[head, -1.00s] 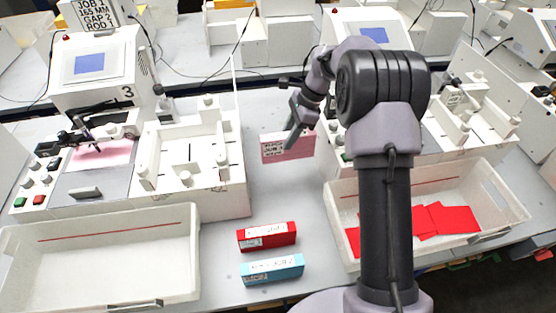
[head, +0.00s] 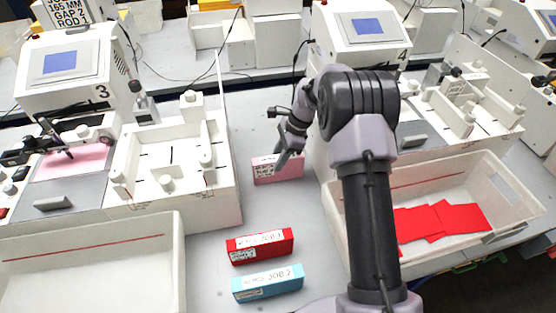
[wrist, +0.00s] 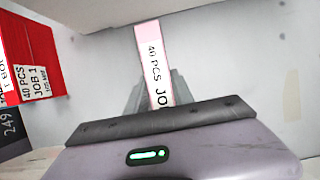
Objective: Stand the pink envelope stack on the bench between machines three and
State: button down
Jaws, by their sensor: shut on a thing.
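The pink envelope stack (head: 279,170) is upright on its long edge in the gap between machine three (head: 76,70) and machine four (head: 358,30), at or just above the bench (head: 215,268). I cannot tell if it touches. My gripper (head: 285,156) is shut on the stack from above. In the wrist view my gripper (wrist: 160,92) has a finger on each side of the stack (wrist: 150,50), and its white label reads 40 PCS. The right part of the stack is partly covered by my gripper in the head view.
A red stack (head: 260,246) and a blue stack (head: 268,283) stand in front of the pink one. An empty white bin (head: 150,222) is at front left. A bin (head: 475,250) with red envelopes is at front right. Bare bench lies around the pink stack.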

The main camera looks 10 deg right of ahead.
jog(key=c, duration=1.1)
grip_release()
jog(key=shift+f, duration=0.1)
jog(key=p+v, duration=0.5)
jog(key=v, duration=0.8)
jog(key=s+a+r+n+t+h, duration=0.1)
jog(key=s+a+r+n, duration=0.1)
jog(key=s+r, duration=0.35)
jog(key=s+a+r+n+t, duration=0.1)
jog(key=s+a+r+n, duration=0.1)
jog(key=r, duration=0.6)
jog(key=s+a+r+n+t, duration=0.1)
jog(key=s+a+r+n, duration=0.15)
jog(key=s, duration=0.25)
jog(key=s+a+r+n, duration=0.1)
jog(key=s+r+n, duration=0.15)
jog(key=s, duration=0.35)
jog(key=s+n+t, duration=0.1)
jog(key=s, duration=0.4)
jog(key=s+n+t+h, duration=0.1)
jog(key=s+n, duration=0.1)
jog(key=s, duration=0.3)
jog(key=s+a+f+n, duration=0.1)
jog(key=s, duration=0.3)
jog(key=shift+s+a+f+n+t, duration=0.15)
jog(key=shift+s+n+t, duration=0.25)
